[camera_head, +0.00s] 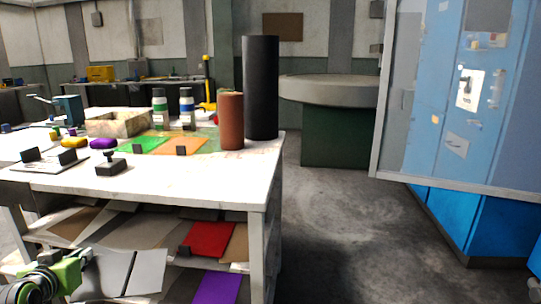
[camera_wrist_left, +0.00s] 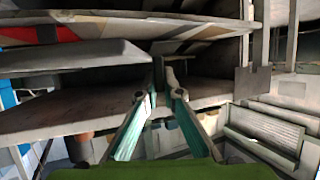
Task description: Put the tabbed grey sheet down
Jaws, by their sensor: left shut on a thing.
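My left gripper (camera_head: 80,266) is at the lower left of the head view, in front of the table's lower shelves. It is shut on the tabbed grey sheet (camera_head: 147,272), which extends to the right beside the shelf. The exact hold is small and partly hidden there. In the left wrist view, the teal fingers of my left gripper (camera_wrist_left: 162,94) converge near a small light tab. Grey-brown panels lie on both sides, and I cannot tell there which one is the held sheet. My right gripper is not in view.
The white table (camera_head: 225,178) holds green (camera_head: 145,145) and orange (camera_head: 190,145) sheets, bottles and a tall black cylinder (camera_head: 261,88). Red (camera_head: 212,240) and purple (camera_head: 217,288) sheets lie on the shelves below. The floor (camera_head: 350,225) to the right is clear.

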